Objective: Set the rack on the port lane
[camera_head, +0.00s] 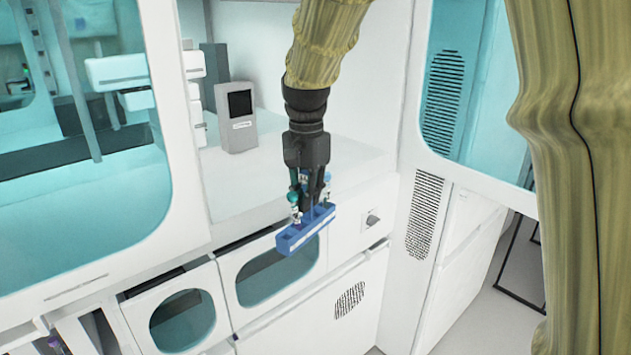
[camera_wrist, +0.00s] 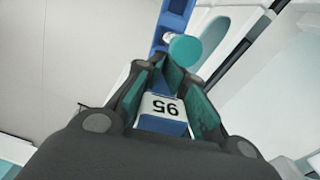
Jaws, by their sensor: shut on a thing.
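The blue rack (camera_head: 292,241) is a long narrow block, held in the air in front of the white counter and cabinets in the head view. It carries a tube with a teal cap (camera_head: 293,197) and other small tubes partly hidden by the fingers. My gripper (camera_head: 309,204) points down and is shut on the rack. In the wrist view, a white label reading 95 (camera_wrist: 162,107) sits between the fingers, with the teal cap (camera_wrist: 185,47) and more of the blue rack (camera_wrist: 176,17) beyond. I cannot tell which surface is the port lane.
A grey device with a dark screen (camera_head: 237,117) stands on the white counter (camera_head: 262,185) behind the rack. A white-framed teal window (camera_head: 75,215) is at the left. Small tubes (camera_head: 54,342) show at the lower left. Floor (camera_head: 495,290) shows at the right.

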